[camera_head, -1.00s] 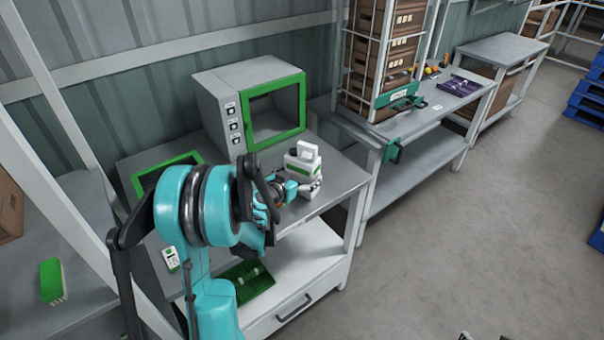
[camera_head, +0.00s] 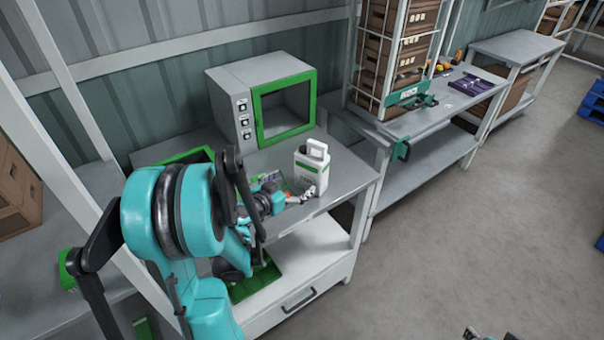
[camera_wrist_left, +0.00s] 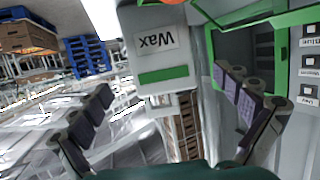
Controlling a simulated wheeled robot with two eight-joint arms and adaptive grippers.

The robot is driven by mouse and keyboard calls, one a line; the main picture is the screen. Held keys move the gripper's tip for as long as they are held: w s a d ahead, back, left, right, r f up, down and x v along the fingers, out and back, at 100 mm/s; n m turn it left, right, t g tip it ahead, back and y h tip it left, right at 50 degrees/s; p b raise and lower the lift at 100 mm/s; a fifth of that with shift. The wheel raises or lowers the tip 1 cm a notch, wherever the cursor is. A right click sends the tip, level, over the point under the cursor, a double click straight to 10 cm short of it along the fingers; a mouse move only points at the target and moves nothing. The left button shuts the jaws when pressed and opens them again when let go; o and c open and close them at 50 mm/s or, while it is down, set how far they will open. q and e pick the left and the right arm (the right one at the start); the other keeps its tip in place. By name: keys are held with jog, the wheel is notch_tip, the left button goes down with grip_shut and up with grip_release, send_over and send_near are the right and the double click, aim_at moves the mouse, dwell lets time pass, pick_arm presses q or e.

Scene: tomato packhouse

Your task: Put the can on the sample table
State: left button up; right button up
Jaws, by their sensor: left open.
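The can (camera_head: 308,174) is a white jug with a handle, a "Wax" label and a green stripe. It stands upright near the front right of the grey table (camera_head: 352,176), beside the green-framed oven. In the left wrist view the can (camera_wrist_left: 158,48) is ahead, between and beyond the finger tips. My left gripper (camera_head: 304,194) is open and empty, low at the can's near left side; its fingers (camera_wrist_left: 165,88) are spread wide apart. A small tip of what looks like my right gripper (camera_head: 472,333) shows at the bottom edge; its jaws cannot be made out.
The oven (camera_head: 264,96) stands behind the can. A green tray (camera_head: 256,279) lies on the shelf below. To the right, another table (camera_head: 432,116) carries a rack of brown crates (camera_head: 398,50) and a purple tray (camera_head: 478,86).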

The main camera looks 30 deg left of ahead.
pick_arm(q)
jog(key=s+d+r+g+h, duration=0.1)
jog(key=s+d+g, duration=0.1)
jog(key=d, duration=0.5)
jog(key=s+d+r+g+h, duration=0.1)
jog(key=s+d+g, duration=0.15)
jog(key=d, duration=0.55)
jog(key=s+d+g+y, duration=0.1)
jog(key=s+d, duration=0.2)
jog(key=s, duration=0.4)
jog(key=s+d+g+y, duration=0.1)
jog(key=s+d+g, duration=0.1)
jog(key=s, duration=0.4)
jog(key=shift+s+d+r, duration=0.25)
jog(key=shift+s+d, duration=0.15)
jog(key=shift+d, duration=0.4)
